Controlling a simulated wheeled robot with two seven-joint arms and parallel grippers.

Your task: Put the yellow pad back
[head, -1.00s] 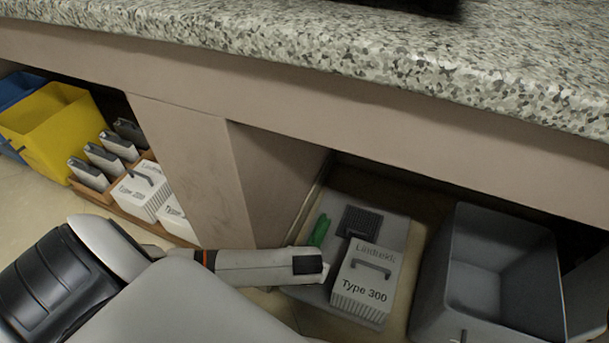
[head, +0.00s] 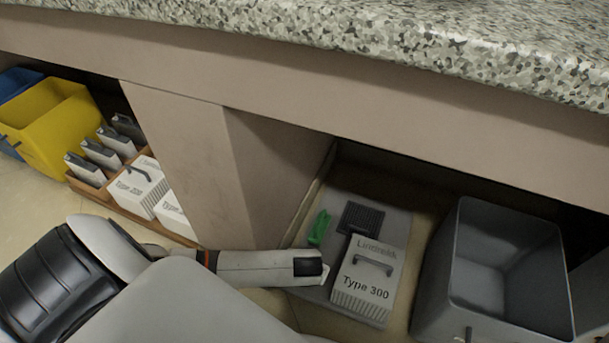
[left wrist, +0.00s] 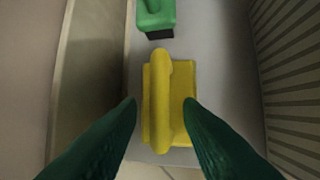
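The yellow pad (left wrist: 182,105), a flat block with a raised rounded handle, lies on a grey board at its near end in the left wrist view. My left gripper (left wrist: 160,103) is open above it, with one dark green finger on each side of the handle. Gaps show between the fingers and the handle. In the head view my left arm reaches in from the left and hides the yellow pad and the fingertips. A green pad (left wrist: 155,14) with a dark underside is just beyond the yellow one; it also shows in the head view (head: 319,227). My right gripper is out of view.
The grey board (head: 397,222) also bears a dark ribbed block (head: 362,218) and a white "Type 300" box (head: 370,274). A grey bin (head: 448,290) stands to the right. The granite counter (head: 300,32) overhangs above.

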